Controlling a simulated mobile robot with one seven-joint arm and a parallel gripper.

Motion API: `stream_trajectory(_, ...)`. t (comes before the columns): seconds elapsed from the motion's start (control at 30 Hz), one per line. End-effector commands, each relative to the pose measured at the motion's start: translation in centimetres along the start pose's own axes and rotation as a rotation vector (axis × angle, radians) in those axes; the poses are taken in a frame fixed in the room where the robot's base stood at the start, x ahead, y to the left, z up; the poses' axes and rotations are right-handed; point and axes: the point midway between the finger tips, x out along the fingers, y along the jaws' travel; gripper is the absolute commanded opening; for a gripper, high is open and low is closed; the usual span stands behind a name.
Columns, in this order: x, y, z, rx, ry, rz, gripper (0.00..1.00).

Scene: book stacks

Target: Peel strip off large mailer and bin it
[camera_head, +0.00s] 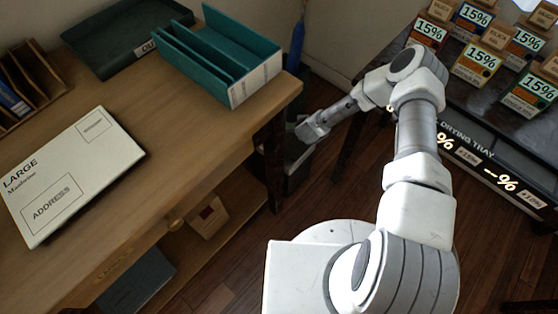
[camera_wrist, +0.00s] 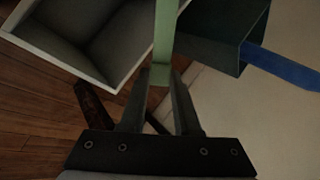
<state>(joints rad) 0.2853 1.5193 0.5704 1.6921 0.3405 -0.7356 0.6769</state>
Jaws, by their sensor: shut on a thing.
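The large mailer (camera_head: 100,165) lies flat on the wooden desk at the left in the head view, printed side up with an address box. My gripper (camera_head: 303,135) is past the desk's right end, low near the wall. In the wrist view my gripper (camera_wrist: 160,78) is shut on a pale green strip (camera_wrist: 166,35), which stretches away from the fingertips. An open grey bin with a light rim (camera_wrist: 48,58) lies just left of the strip in the wrist view. In the head view a dark bin (camera_head: 297,180) shows below my gripper, partly hidden by the desk.
A teal divided file box (camera_head: 255,85) and a dark green tray (camera_head: 115,45) stand on the desk (camera_head: 180,160). A dark green container (camera_wrist: 225,35) and a blue object (camera_wrist: 280,68) are right of the strip. A drying-tray counter (camera_head: 490,165) stands at the right.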

Motion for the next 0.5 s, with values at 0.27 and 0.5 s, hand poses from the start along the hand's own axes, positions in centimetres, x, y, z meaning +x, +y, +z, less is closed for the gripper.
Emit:
stream_trajectory(0.27, 1.22, 0.97, 0.00, 0.001, 0.000, 0.000, 0.00)
stream_trajectory(0.5, 1.16, 0.92, 0.00, 0.001, 0.000, 0.000, 0.45)
